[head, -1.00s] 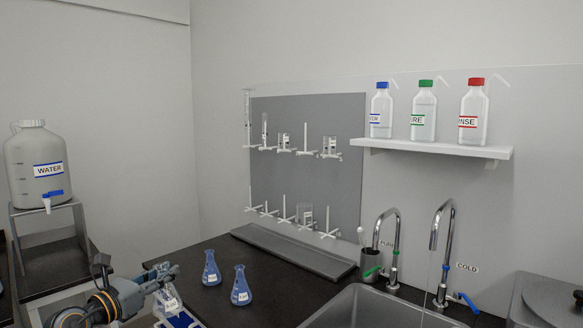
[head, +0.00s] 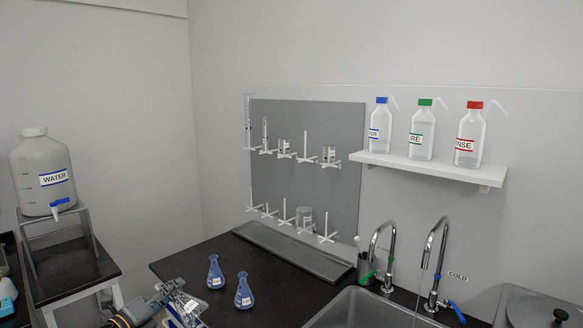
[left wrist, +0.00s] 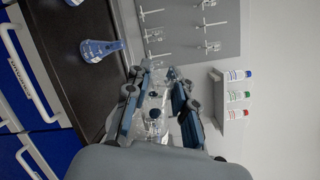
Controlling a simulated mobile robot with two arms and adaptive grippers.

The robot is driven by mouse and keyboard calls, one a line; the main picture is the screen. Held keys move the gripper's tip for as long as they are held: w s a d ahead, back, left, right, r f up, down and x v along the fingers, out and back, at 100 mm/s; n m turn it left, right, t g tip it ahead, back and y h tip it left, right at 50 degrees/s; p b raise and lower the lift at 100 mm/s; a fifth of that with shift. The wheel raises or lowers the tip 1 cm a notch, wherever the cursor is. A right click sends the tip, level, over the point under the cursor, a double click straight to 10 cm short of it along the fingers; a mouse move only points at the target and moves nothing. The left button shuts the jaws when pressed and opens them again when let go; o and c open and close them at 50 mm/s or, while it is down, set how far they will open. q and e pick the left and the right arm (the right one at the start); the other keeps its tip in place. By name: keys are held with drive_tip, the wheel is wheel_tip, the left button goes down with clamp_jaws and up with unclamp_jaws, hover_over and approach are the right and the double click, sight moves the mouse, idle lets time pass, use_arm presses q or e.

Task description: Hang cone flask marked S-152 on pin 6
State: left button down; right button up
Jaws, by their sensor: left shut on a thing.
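My left gripper (head: 172,294) is at the lower left of the head view, in front of the counter. In the left wrist view its fingers (left wrist: 160,92) are shut on a clear glass flask (left wrist: 154,102), mostly see-through. A white label shows by the gripper in the head view; its writing is too small to read. The grey pegboard (head: 285,185) on the back wall has two rows of white pins (head: 326,233). Pin numbers are not legible. The held flask is apart from the board. My right gripper is not in view.
Two blue-filled cone flasks (head: 215,273) (head: 243,292) stand on the counter near the gripper. Glassware hangs on several upper pins and a beaker (head: 305,219) on a lower one. A grey tray (head: 290,252) lies below the board. Taps (head: 435,262) and a sink are right.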

use_arm(q)
drive_tip(key=n+p, duration=0.1)
drive_tip(key=n, duration=0.1)
drive_tip(key=r+n+p, duration=0.1)
drive_tip(key=shift+n+p, duration=0.3)
drive_tip(key=shift+n, duration=0.1)
drive_tip(key=shift+f+n+p, duration=0.3)
drive_tip(key=shift+n+p, duration=0.05)
drive_tip(key=shift+n, duration=0.55)
drive_tip(key=n+p, duration=0.1)
drive_tip(key=n, duration=0.1)
drive_tip(key=n+p, duration=0.4)
drive_tip(key=shift+r, duration=0.3)
drive_tip(key=shift+f+n+p, duration=0.1)
drive_tip(key=shift+n+p, duration=0.5)
drive_tip(key=shift+n, duration=0.4)
drive_tip(key=shift+f+n, duration=0.15)
drive_tip(key=shift+n, duration=0.25)
drive_tip(key=n+p, duration=0.2)
drive_tip(key=n, duration=0.2)
drive_tip(key=shift+n+p, duration=0.3)
drive_tip(key=shift+p, duration=0.1)
drive_tip(key=n, duration=0.3)
drive_tip(key=shift+n+p, duration=0.3)
drive_tip(key=shift+p, duration=0.1)
drive_tip(key=shift+f+n, duration=0.15)
drive_tip(key=shift+n, duration=0.35)
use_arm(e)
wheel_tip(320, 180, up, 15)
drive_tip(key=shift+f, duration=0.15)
